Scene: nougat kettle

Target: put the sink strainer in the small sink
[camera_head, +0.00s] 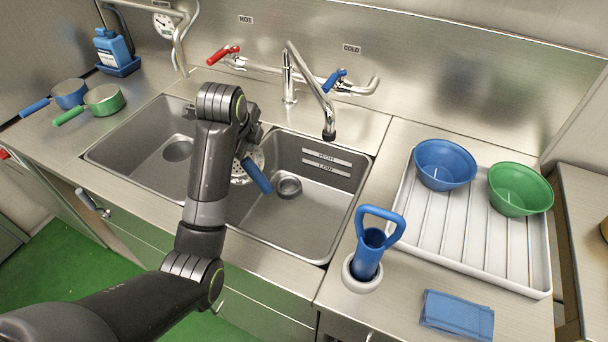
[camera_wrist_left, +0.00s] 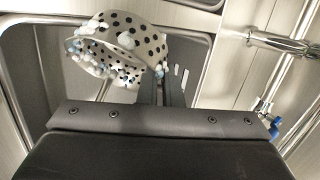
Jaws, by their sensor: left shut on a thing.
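My left gripper (camera_head: 247,138) is above the double sink and is shut on the sink strainer (camera_head: 243,170), a pale metal piece with dark holes. In the left wrist view, the strainer (camera_wrist_left: 118,45) is at the fingertips, tilted, with white and blue bits stuck to it. A blue bar (camera_head: 257,177) shows beside it in the head view; I cannot tell whether it belongs to the strainer. The strainer hangs near the divider between the left basin (camera_head: 130,146) and the right basin (camera_head: 310,225). The right basin has a round drain (camera_head: 288,186). My right gripper is not in view.
A faucet (camera_head: 310,85) reaches over the right basin's back edge. A white drainer tray (camera_head: 425,240) with a blue bowl (camera_head: 444,165) and green bowl (camera_head: 519,190) stands right. A blue-handled tool (camera_head: 370,245) stands in a holder near the front. Two pans (camera_head: 103,100) lie far left.

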